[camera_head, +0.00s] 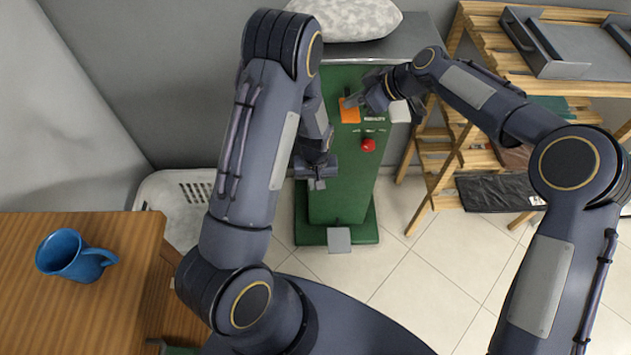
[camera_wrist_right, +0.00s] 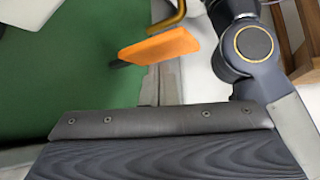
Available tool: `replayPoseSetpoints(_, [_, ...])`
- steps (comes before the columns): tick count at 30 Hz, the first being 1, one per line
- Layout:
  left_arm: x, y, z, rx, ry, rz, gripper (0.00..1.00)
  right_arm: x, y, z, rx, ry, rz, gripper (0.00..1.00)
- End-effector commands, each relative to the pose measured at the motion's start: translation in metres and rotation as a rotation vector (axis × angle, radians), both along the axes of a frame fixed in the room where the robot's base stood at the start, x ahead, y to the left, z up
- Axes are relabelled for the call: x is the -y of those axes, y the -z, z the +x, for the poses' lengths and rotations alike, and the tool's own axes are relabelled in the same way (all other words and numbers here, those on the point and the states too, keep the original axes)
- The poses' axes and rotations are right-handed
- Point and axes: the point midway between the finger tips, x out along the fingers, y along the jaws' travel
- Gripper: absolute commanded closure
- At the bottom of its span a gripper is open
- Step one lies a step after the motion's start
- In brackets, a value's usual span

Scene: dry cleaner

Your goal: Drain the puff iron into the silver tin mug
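The puff iron is a tall green machine (camera_head: 341,185) with a pale padded top (camera_head: 352,18). An orange plate (camera_head: 349,110) and a red knob (camera_head: 368,145) sit on its upper face. The orange plate also shows in the right wrist view (camera_wrist_right: 160,46), beside a brass-coloured pipe. My right gripper (camera_head: 352,99) is at the orange plate; its fingers (camera_wrist_right: 162,84) look closed together, and contact with the plate cannot be told. My left gripper (camera_head: 317,182) is in front of the machine's left side, its fingers partly hidden. I cannot make out a silver tin mug.
A wooden shelf rack (camera_head: 475,35) with a metal tray (camera_head: 590,52) stands right. Tiled floor (camera_head: 400,270) is clear in front of the machine.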

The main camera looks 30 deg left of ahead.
Motion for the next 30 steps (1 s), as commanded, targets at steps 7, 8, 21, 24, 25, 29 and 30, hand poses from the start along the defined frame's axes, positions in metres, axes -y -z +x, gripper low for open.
replayPoseSetpoints(7, [0.000, 0.000, 0.000, 0.000, 0.000, 0.000, 1.00, 0.000, 0.008, 0.000, -0.001, 0.000, 0.000, 1.00])
replayPoseSetpoints(8, [0.000, 0.000, 0.000, 0.000, 0.000, 0.000, 1.00, 0.000, 0.009, 0.000, -0.001, 0.000, 0.000, 1.00])
replayPoseSetpoints(21, [0.000, 0.000, 0.000, 0.000, 0.000, 0.000, 1.00, 0.000, 0.022, -0.001, -0.001, 0.000, 0.000, 1.00])
replayPoseSetpoints(24, [0.000, 0.000, 0.000, 0.000, 0.000, 0.000, 1.00, 0.000, 0.026, -0.001, -0.002, -0.001, -0.001, 1.00])
replayPoseSetpoints(25, [0.000, 0.000, 0.000, 0.000, 0.000, 0.000, 1.00, 0.000, 0.027, -0.001, -0.003, -0.001, -0.001, 1.00])
replayPoseSetpoints(29, [0.000, 0.000, 0.000, 0.000, 0.000, 0.000, 1.00, 0.000, 0.028, -0.001, -0.003, -0.001, -0.002, 1.00])
replayPoseSetpoints(30, [0.000, 0.000, 0.000, 0.000, 0.000, 0.000, 1.00, 0.000, 0.029, -0.001, -0.003, -0.002, -0.003, 1.00])
